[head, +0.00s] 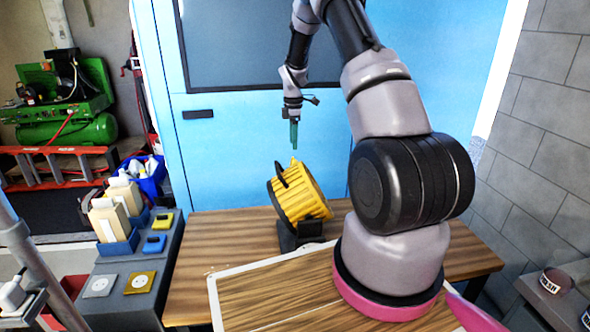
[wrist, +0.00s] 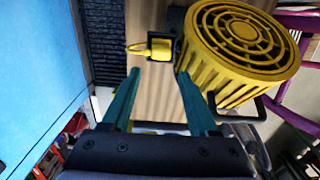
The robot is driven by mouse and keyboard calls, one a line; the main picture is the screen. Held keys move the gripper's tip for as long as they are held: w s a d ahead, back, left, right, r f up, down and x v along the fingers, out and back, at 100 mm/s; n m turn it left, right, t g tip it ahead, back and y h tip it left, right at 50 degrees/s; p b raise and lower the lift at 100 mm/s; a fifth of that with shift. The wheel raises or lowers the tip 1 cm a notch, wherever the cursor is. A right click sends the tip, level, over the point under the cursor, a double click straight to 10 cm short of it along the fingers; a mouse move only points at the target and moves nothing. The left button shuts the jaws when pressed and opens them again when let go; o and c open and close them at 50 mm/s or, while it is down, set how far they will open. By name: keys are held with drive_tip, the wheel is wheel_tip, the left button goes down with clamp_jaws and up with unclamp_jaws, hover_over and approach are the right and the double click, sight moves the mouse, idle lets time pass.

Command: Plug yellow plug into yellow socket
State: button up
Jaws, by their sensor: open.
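A yellow piece that looks like the plug (wrist: 160,49) sits in a dark holder beside a yellow ribbed, grilled drum (wrist: 238,55) in the wrist view. In the head view the drum (head: 303,197) stands tilted on the wooden table, with a small yellow tip (head: 294,161) at its top. A yellow socket plate (head: 139,283) lies on the grey cabinet at the lower left. My gripper (head: 294,134) points down above the drum; its teal fingers are apart and empty. In the wrist view my gripper (wrist: 158,75) has the yellow piece just beyond its fingertips, roughly between them.
A white socket plate (head: 99,285) lies beside the yellow one. Small yellow (head: 163,221) and blue (head: 154,244) pieces and blue bins (head: 120,245) stand on the grey cabinet (head: 149,308). A blue panel (head: 240,140) rises behind the table. The table's left part (head: 220,230) is clear.

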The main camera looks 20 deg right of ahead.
sight(295, 161)
drive_tip(key=shift+f, duration=2.3)
drive_tip(key=f, duration=0.5)
drive_tip(key=shift+s+d+f, duration=0.1)
drive_tip(key=shift+d, duration=0.15)
clamp_jaws()
drive_tip(key=shift+r, duration=5.05)
drive_tip(key=shift+r, duration=0.1)
